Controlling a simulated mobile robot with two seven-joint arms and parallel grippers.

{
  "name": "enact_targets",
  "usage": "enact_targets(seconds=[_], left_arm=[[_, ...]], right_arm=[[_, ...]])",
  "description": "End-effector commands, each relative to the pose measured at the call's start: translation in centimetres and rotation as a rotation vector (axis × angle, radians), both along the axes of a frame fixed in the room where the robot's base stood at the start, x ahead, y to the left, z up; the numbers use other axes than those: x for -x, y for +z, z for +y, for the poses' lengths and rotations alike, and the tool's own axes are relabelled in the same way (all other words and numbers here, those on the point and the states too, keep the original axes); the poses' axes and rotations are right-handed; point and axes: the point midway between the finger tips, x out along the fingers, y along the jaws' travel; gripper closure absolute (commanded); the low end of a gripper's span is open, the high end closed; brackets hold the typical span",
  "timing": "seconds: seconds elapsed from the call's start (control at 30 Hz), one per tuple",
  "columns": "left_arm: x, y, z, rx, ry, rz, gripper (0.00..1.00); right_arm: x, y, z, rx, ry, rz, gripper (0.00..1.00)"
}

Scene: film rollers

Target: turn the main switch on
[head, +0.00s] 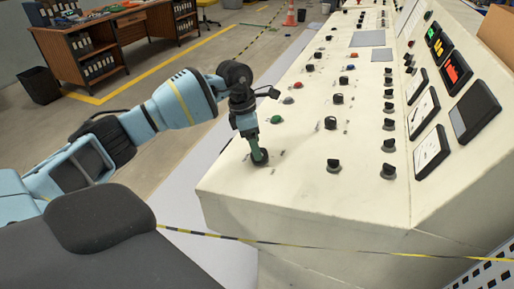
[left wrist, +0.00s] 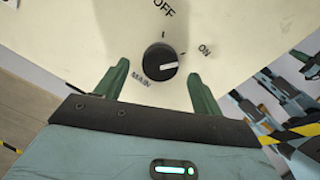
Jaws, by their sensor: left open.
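The main switch is a round black knob (left wrist: 160,61) with a white pointer line, on the cream panel face in the left wrist view. OFF is printed above it, ON to its right and MAIN at its lower left. The pointer line lies roughly sideways, its end towards the right, nearer the ON side than the OFF mark. In the head view my left gripper (head: 258,153) points down at the panel's near left corner and partly hides the switch.
The cream control console (head: 300,185) carries several black knobs, coloured buttons and display screens (head: 455,68). A yellow-black striped tape (head: 230,238) runs across its front.

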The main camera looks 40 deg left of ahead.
Motion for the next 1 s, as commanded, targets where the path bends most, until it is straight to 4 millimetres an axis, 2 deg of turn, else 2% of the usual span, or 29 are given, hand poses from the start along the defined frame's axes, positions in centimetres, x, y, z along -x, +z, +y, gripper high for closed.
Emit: enact_targets(seconds=[0.03,0.2,0.37,1.0], left_arm=[[0.0,1.0,0.3,0.0,0.001,-0.003,0.32],[0.2,3.4,0.9,0.0,0.002,-0.002,0.32],[0.4,4.8,1.2,0.001,0.0,-0.001,0.32],[0.4,5.2,1.3,0.001,0.0,0.001,0.32]], right_arm=[[0.0,-0.1,0.0,0.0,0.0,0.001,1.0],[0.1,-0.1,0.0,0.001,0.0,0.003,1.0],[0.1,-0.2,0.0,0.001,0.0,0.003,1.0],[-0.1,-0.2,0.0,0.0,0.0,0.0,1.0]])
